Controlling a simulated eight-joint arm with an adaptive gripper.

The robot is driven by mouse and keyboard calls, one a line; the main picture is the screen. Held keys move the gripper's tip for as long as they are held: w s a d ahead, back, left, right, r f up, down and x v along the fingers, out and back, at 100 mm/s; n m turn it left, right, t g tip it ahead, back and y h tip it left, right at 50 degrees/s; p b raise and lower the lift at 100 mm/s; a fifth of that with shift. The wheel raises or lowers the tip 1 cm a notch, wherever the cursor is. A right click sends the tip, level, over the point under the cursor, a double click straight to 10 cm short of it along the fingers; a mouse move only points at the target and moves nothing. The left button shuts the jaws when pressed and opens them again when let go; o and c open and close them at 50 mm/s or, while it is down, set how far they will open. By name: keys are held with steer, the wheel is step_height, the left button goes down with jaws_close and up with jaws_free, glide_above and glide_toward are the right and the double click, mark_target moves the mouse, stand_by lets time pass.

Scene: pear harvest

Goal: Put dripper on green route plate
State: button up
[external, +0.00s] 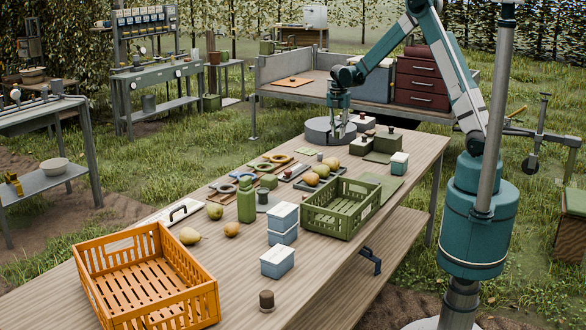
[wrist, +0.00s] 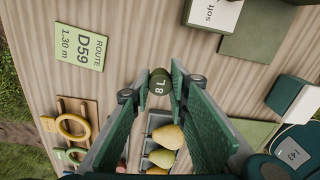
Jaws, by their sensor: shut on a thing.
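The dripper (wrist: 159,82) is a small dark green cylinder with white marking on its end. In the wrist view it sits between the fingertips of my gripper (wrist: 160,90), which is shut on it. The green route plate (wrist: 80,47) is a flat pale green card reading "ROUTE D59 1.30 m". It lies on the wooden table, up and left of my gripper in the wrist view, with nothing on it. In the external view my gripper (external: 341,112) is over the far part of the table, and the dripper is too small to make out.
Pears (wrist: 171,137) lie in a grey tray below the fingers in the wrist view. Ring-handled tools (wrist: 72,127) are at the left. Dark green boxes (wrist: 257,37) stand at the right. A green crate (external: 342,207) and an orange crate (external: 205,295) are nearer. Bare wood surrounds the plate.

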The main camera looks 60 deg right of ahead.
glide_above(307, 151)
steer(key=shift+w+d+r+p, duration=0.1)
steer(key=shift+d+r+p, duration=0.1)
steer(key=shift+p, duration=0.1)
steer(key=shift+f+b, duration=0.3)
steer(key=shift+f, duration=2.85)
steer(key=shift+f, duration=0.1)
steer(key=shift+f, duration=1.75)
steer(key=shift+f+b, duration=0.15)
steer(key=shift+b, duration=0.15)
steer(key=o, duration=0.7)
